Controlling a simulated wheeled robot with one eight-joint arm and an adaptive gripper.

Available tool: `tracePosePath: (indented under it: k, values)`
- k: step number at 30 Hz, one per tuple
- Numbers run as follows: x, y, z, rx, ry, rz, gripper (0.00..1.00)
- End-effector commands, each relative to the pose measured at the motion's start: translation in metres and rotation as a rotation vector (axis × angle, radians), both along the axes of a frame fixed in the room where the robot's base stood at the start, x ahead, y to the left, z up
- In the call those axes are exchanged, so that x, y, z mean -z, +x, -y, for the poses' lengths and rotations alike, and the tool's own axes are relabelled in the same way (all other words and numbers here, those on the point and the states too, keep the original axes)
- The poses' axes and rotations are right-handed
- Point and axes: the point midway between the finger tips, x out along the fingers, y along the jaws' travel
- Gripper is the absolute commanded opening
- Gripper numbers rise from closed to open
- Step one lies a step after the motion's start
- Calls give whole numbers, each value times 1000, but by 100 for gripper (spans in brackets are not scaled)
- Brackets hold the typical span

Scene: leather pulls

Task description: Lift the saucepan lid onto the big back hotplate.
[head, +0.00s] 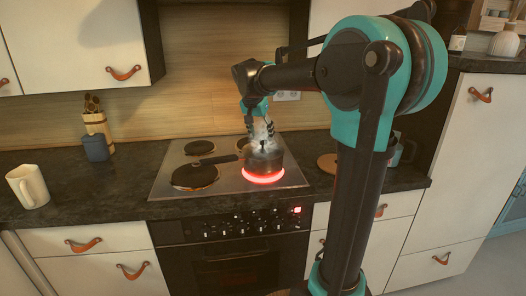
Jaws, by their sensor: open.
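A steel saucepan (262,160) stands on the glowing red front right hotplate (264,178), its dark handle reaching left. Its lid (255,148) appears to be on top, with a dark knob, partly veiled by steam. My gripper (259,132) is open just above the lid, fingers pointing down; I cannot tell whether they touch the knob. The back right hotplate (242,142) is mostly hidden behind the gripper and pan.
A cream mug (28,186), a blue-grey container (96,148) and a utensil holder (99,124) stand left of the cooktop (160,181). A round wooden board (328,162) lies to its right, partly behind my arm. Wall cabinets (75,40) hang above the left counter.

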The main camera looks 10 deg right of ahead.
Motion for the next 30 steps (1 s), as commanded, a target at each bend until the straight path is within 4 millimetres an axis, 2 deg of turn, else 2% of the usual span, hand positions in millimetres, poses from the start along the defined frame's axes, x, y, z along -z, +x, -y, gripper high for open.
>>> tracePosePath:
  k: [6,9,18,30]
  values:
    - [30,10,7,1,0,0,53]
    - [38,13,9,1,1,-1,53]
    - [41,14,10,0,0,0,52]
    - [41,14,10,0,0,0,2]
